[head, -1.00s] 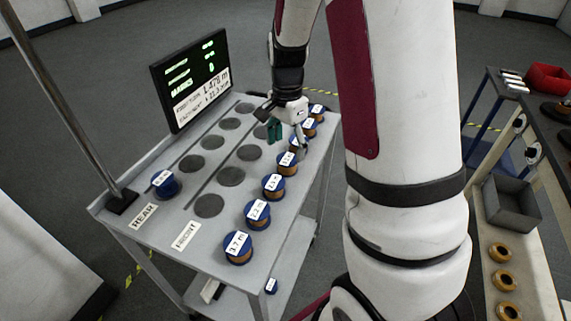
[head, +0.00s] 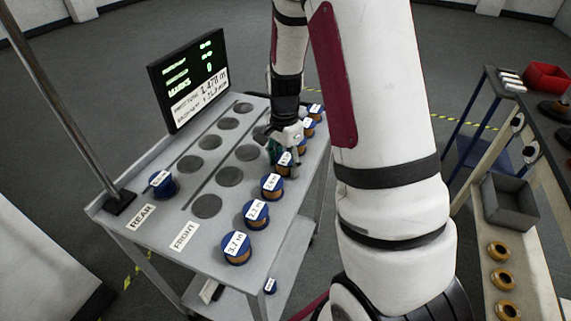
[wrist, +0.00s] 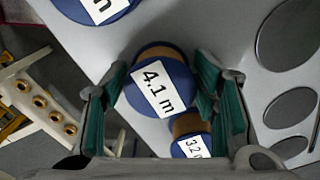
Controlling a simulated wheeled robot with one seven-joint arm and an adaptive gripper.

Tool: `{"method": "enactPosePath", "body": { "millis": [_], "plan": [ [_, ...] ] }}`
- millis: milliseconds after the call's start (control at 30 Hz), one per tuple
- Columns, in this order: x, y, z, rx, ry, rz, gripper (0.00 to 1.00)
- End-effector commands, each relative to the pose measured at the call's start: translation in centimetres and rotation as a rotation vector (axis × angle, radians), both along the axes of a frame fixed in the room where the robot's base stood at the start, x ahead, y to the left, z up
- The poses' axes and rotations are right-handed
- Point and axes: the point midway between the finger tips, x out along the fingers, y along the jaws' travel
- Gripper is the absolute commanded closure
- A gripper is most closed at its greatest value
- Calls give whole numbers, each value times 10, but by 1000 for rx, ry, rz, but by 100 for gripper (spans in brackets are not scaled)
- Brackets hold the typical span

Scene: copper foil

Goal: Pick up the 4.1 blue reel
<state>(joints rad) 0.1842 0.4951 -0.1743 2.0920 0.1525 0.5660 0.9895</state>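The 4.1 blue reel (wrist: 160,85) has a blue top, a copper-coloured winding and a white label reading 4.1 m. It fills the middle of the wrist view and stands in the front row of the cart; in the head view it shows (head: 284,160) under my gripper (head: 284,150). In the wrist view my gripper (wrist: 163,85) has one green-padded finger on each side of the reel. The fingers are spread about as wide as the reel, close to its sides. Whether the pads touch it cannot be told.
A 3.2 reel (wrist: 190,143) stands close by, partly behind the right finger. More blue reels, including a 3.7 m one (head: 236,247), line the cart (head: 160,235). One reel (head: 162,184) sits in the rear row. A display (head: 188,80) stands behind; several round spots are empty.

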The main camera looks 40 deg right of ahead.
Motion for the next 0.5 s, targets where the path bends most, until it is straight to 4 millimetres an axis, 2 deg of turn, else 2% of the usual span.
{"method": "enactPosePath", "body": {
  "millis": [33, 100, 500],
  "plan": [
    [0, 0, 0, 0, 0, 0, 65],
    [0, 0, 0, 0, 0, 0, 81],
    [0, 0, 4, 0, -1, 0, 81]
  ]
}}
